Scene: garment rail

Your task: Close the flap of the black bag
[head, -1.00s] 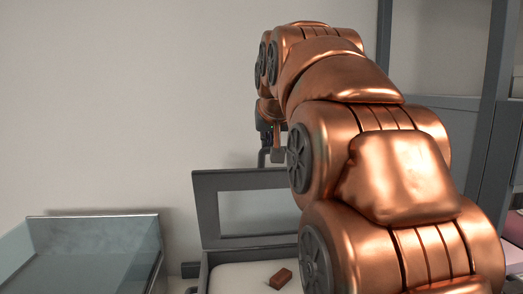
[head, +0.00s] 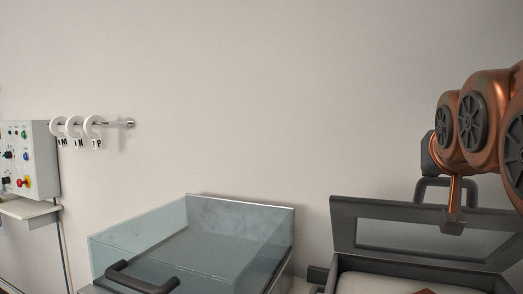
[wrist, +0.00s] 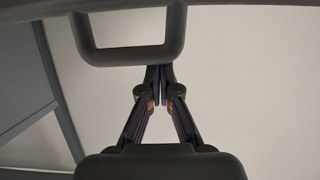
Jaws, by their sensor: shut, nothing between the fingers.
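No black bag with a flap can be made out. The head view shows a dark grey case (head: 420,267) with a pale inside at the lower right, cut off by the picture edge. Its framed lid (head: 345,225), with a window pane, stands raised. A dark loop handle (head: 470,183) rises above the lid's top edge; it also shows in the wrist view (wrist: 130,54). My gripper (wrist: 160,72) is shut and empty, its tips close to the handle's outer bar; contact cannot be told. My copper arm hides part of the lid in the head view.
A clear-walled bin (head: 240,215) with a dark handle (head: 140,282) stands left of the case. White rings (head: 93,128) hang on a wall rod (head: 118,123). A control panel (head: 25,160) is at far left. The wall between is bare.

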